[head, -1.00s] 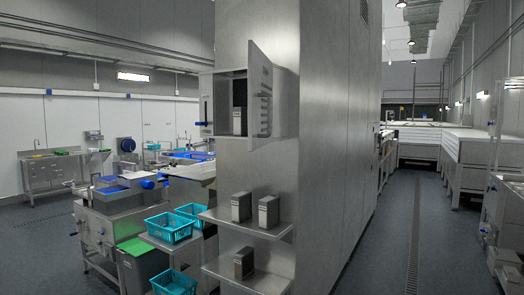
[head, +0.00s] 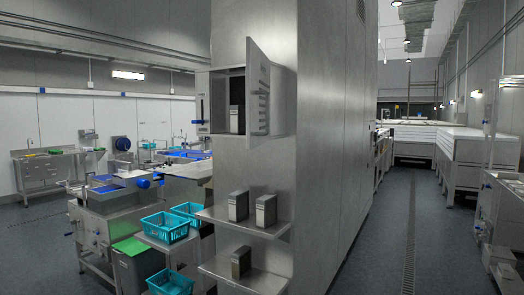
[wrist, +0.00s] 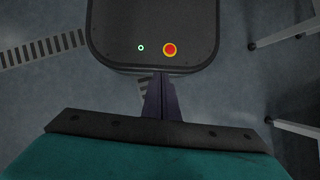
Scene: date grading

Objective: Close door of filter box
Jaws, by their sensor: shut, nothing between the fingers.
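The filter box (head: 204,101) is a grey metal box on the large steel housing, in the upper middle of the head view. A dark grey filter unit (head: 237,107) stands upright inside the box. My gripper (wrist: 162,78) shows only in the wrist view, pointing down over my own base, with its fingers together and nothing between them. It is apart from the filter box, which the wrist view does not show.
Below the box, two steel shelves (head: 245,221) hold several filter units (head: 265,209). Teal crates (head: 165,227) and a steel washing station stand at the left. An open aisle with a floor drain (head: 410,235) runs along the right of the housing.

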